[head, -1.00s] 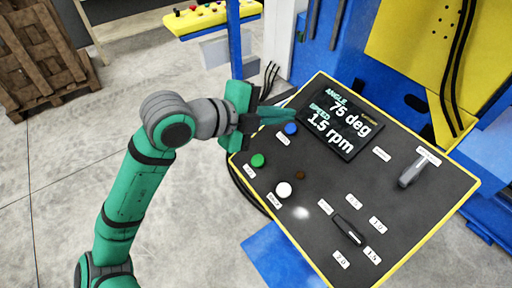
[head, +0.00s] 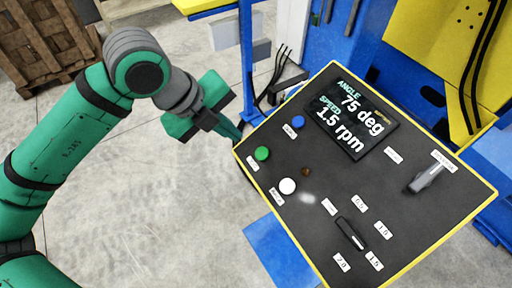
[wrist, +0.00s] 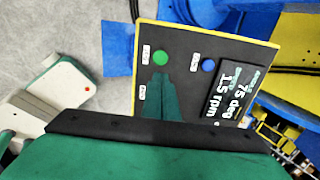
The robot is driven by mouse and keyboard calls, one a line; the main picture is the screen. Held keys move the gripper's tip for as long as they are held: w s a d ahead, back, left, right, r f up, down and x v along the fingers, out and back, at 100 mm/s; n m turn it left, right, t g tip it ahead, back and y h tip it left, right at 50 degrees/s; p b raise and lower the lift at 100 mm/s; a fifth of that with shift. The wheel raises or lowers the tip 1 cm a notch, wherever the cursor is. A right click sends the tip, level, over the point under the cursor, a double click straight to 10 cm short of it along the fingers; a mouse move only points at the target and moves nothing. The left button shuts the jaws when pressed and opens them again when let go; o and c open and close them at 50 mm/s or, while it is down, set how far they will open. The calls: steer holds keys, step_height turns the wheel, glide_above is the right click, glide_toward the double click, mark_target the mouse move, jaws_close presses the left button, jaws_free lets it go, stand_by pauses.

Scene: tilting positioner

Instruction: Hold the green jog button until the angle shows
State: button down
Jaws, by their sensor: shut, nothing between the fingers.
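The green jog button (head: 262,153) is on the left side of the dark, yellow-edged control panel (head: 330,210). It also shows in the wrist view (wrist: 160,58), uncovered. The display (head: 350,120) reads angle 75 deg and speed 1.5 rpm. A blue button (head: 297,122) is above the green one and a white button (head: 287,186) below it. My gripper (head: 236,134) is shut and empty, off the panel's left edge in the head view, apart from the green button. In the wrist view its fingers cover part of the panel.
A grey lever switch (head: 426,179) is at the panel's right, and a black selector knob (head: 350,233) is near its lower part. A blue post (head: 246,60) and black cables stand behind my gripper. Open concrete floor (head: 150,190) lies to the left.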

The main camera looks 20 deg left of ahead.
mark_target(261, 153)
steer(key=x, duration=1.4)
steer(key=shift+w+d+f, duration=0.1)
steer(key=shift+f, duration=0.15)
steer(key=shift+w+d+f, duration=0.1)
steer(key=shift+d+f, duration=0.1)
steer(key=shift+f, duration=0.45)
steer(key=shift+w+d, duration=0.1)
steer(key=shift+w, duration=0.1)
stand_by(0.5)
